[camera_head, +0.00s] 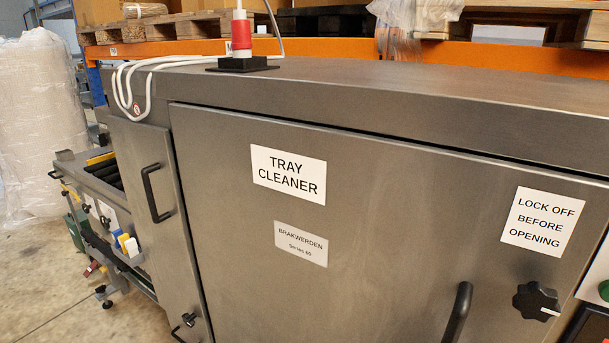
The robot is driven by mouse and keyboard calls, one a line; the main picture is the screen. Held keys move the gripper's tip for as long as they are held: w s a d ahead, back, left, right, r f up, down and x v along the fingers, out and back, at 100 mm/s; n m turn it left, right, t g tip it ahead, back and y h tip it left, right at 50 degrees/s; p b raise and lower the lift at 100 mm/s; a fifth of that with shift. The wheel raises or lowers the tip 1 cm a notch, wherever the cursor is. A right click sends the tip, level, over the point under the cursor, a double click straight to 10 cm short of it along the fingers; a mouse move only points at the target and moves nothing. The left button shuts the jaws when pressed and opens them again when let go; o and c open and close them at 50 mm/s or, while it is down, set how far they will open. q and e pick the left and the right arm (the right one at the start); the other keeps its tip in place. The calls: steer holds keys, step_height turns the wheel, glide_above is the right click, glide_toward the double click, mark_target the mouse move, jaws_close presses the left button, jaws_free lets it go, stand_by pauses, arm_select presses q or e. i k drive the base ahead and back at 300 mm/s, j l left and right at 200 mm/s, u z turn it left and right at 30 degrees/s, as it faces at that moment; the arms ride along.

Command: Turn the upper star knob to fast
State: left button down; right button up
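One black star knob (536,301) is on the front of the grey tray cleaner at the lower right. A white pointer mark on it points right and slightly down. No scale or "fast" marking can be read around it. Neither of my grippers is in view.
A black door handle (458,314) stands out left of the knob. A panel with a green button (604,290) is cut off at the right edge. Another handle (156,193) is on the left door.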

mark_target(534, 299)
steer(key=k+l+z, duration=0.1)
steer(key=z, duration=1)
